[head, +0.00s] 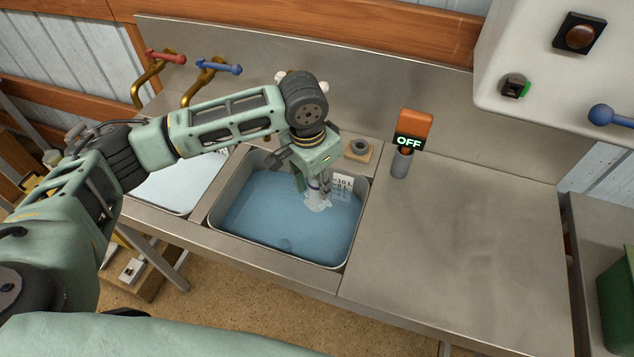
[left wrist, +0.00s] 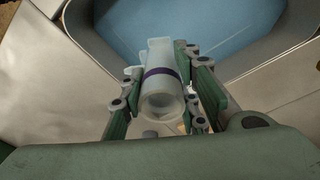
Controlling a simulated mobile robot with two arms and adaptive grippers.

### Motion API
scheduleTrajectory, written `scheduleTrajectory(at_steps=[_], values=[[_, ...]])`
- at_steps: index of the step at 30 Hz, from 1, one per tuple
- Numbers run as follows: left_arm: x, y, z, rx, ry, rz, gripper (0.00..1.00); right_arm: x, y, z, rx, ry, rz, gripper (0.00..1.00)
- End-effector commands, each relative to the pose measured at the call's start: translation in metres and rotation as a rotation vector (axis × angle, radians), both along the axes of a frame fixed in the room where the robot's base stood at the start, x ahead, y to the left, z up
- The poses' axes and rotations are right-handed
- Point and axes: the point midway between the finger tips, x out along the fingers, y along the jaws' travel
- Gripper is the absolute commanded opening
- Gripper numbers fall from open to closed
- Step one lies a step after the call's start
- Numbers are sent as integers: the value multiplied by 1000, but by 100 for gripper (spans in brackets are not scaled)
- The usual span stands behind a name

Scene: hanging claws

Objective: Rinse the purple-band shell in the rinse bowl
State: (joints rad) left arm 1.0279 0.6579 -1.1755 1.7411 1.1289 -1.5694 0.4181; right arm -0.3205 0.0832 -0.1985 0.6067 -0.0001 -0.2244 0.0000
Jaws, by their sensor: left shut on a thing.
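My left gripper (head: 318,187) is over the right-hand basin of blue water, the rinse bowl (head: 262,215), pointing down near its back right part. In the left wrist view my left gripper (left wrist: 160,95) is shut on a pale, translucent tube with a purple band, the purple-band shell (left wrist: 160,78). The shell's open round end faces the camera. In the head view the shell is mostly hidden by the gripper, and pale ripples or foam show at the water below it. I cannot tell how deep it sits. My right gripper is not in view.
A second basin (head: 180,180) with pale liquid lies to the left. Taps with a red handle (head: 165,56) and a blue handle (head: 220,66) stand behind. An orange-topped switch reading OFF (head: 410,135) stands right of the bowl. The steel counter (head: 460,230) at right is clear.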

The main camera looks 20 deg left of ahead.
Motion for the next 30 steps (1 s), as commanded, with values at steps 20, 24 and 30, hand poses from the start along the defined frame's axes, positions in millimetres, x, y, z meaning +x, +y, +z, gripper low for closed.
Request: scheduleTrajectory(at_steps=[20, 24, 30], values=[[-1, 0, -67, 0, 1, 0, 0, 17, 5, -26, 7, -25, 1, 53], [0, 0, -82, -1, 1, 0, 0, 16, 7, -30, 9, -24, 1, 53], [-1, -1, -101, -2, 1, 0, 0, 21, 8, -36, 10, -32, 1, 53]])
